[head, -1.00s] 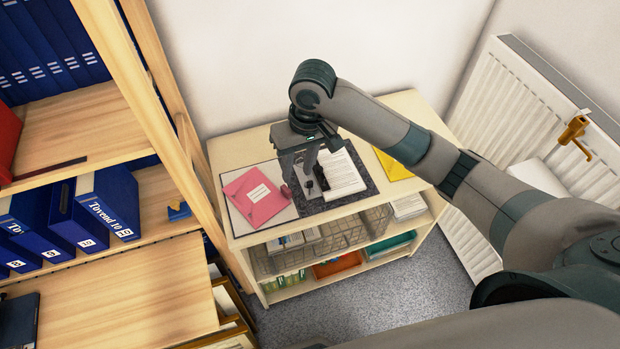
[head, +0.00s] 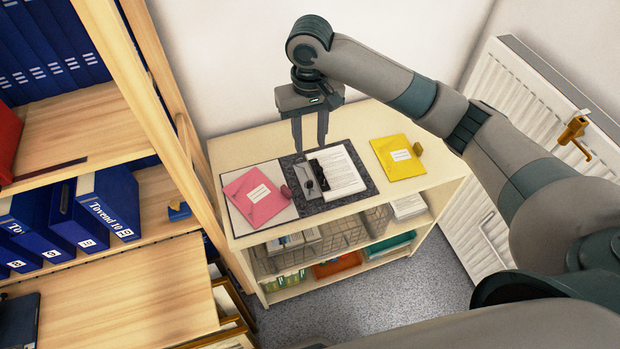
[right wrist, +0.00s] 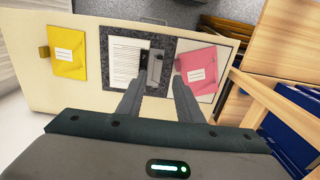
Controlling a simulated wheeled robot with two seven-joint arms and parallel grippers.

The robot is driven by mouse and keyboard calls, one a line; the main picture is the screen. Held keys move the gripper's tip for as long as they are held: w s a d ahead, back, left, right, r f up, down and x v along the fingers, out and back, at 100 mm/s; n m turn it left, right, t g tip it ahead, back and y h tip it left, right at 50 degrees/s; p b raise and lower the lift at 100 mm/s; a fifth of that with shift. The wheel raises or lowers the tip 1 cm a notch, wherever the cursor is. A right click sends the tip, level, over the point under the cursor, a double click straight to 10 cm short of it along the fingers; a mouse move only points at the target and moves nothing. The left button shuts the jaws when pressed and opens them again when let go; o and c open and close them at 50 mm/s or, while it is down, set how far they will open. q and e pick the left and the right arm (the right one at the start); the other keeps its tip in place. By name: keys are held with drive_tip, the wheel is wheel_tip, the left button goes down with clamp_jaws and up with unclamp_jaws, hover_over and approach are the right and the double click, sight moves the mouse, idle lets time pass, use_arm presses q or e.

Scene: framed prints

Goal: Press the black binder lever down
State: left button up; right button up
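An open binder (head: 363,174) lies on top of the low shelf unit. A pink folder (head: 258,196) lies on its left side and a stack of white paper (head: 340,172) on its right. Between them is a grey metal mechanism (right wrist: 155,70) with the black lever (head: 318,174) beside the paper. The lever looks low along the paper's edge, but its exact angle is hard to tell. My right gripper (head: 310,148) is open and empty, raised above the binder, fingers pointing down. In the right wrist view its fingers (right wrist: 158,84) are apart, clear of the lever. My left gripper is not in view.
A yellow folder (head: 398,157) lies right of the binder. Wire baskets (head: 335,236) sit on the shelf below. A wooden rack with blue binders (head: 108,203) stands at the left and a white radiator (head: 540,125) at the right. The wall is behind.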

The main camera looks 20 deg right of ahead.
sight(310, 182)
wheel_tip(310, 182, down, 17)
drive_tip(key=p, duration=0.4)
drive_tip(key=shift+r, duration=0.15)
clamp_jaws()
